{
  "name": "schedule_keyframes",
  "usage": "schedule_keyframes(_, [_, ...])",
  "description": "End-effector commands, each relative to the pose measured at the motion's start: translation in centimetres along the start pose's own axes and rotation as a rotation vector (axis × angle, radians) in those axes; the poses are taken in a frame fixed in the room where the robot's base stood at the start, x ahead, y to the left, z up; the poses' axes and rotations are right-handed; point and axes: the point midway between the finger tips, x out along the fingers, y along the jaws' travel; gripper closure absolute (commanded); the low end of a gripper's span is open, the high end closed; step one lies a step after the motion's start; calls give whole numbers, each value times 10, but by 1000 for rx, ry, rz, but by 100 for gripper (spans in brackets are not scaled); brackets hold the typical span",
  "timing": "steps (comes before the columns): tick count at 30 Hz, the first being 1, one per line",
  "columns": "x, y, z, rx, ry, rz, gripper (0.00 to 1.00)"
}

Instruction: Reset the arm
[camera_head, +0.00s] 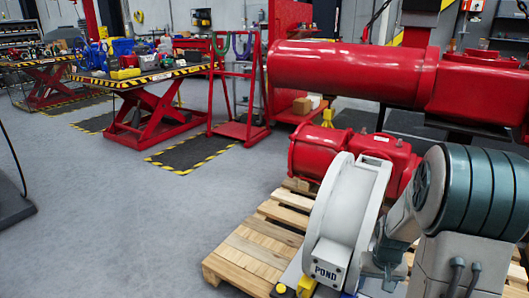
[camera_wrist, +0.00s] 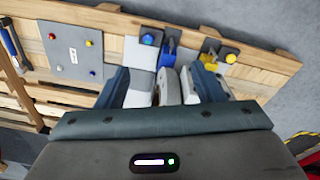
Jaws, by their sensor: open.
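My gripper (camera_wrist: 167,88) is open in the wrist view, with its pale fingers apart and dark teal pads at the sides. I see nothing clearly held between them; a pale rounded shape shows there, and I cannot tell what it is. Just beyond the fingers are a blue knob (camera_wrist: 149,39), a blue handle (camera_wrist: 168,45) and a yellow knob (camera_wrist: 231,58) on small plates. In the head view my grey and teal arm fills the lower right. The gripper cannot be made out there.
A grey plate (camera_wrist: 73,50) with small coloured buttons lies on the wooden pallet (camera_head: 243,252). Red machinery (camera_head: 352,72) with a large cylinder stands behind the pallet. Lift tables (camera_head: 141,78) stand at the back left. The grey floor (camera_head: 130,220) to the left is clear.

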Motion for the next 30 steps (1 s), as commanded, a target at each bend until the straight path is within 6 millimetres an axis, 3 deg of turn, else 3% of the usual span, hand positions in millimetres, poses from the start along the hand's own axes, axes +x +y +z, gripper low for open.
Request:
schedule_keyframes(1, [-43, -11, 2, -17, 17, 0, 38])
schedule_keyframes(6, [-130, -40, 24, -60, 48, -5, 38])
schedule_keyframes(12, [-223, -70, 60, -110, 86, -19, 38])
schedule_keyframes(18, [-302, -91, 104, -160, 121, -39, 38])
schedule_keyframes(24, [-350, -101, 142, -200, 145, -59, 38])
schedule_keyframes(30, [-364, -103, 159, -215, 152, -69, 38])
